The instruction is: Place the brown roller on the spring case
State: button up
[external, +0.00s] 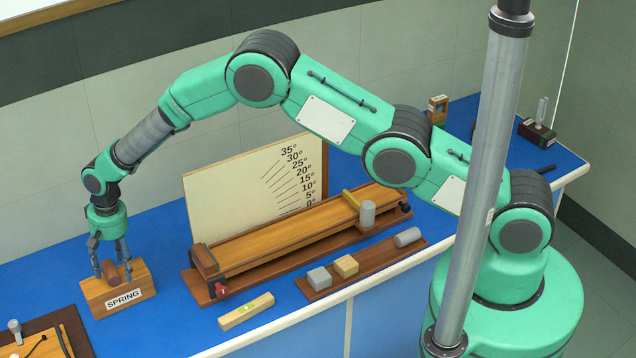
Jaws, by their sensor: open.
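The spring case (140,286) is a light wooden block labelled "SPRING" at the left of the blue bench. The brown roller (111,272) rests on top of it, at its upper left part. My gripper (111,268) is above the case, pointing down. Its fingers are open on either side of the roller. Whether a finger touches the roller cannot be told at this size.
A wooden inclined track (270,238) with a white angle board (235,195) stands to the right. A spirit level (246,311) lies in front. A wooden tray (380,265) holds blocks and a grey cylinder (408,237). A dark board (72,335) is at the lower left.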

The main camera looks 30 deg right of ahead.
notch_tip(320, 180, up, 12)
jog(key=d+b, duration=0.1)
jog(key=shift+d+f, duration=0.2)
jog(key=shift+d, duration=0.05)
dwell(0.4)
dwell(0.8)
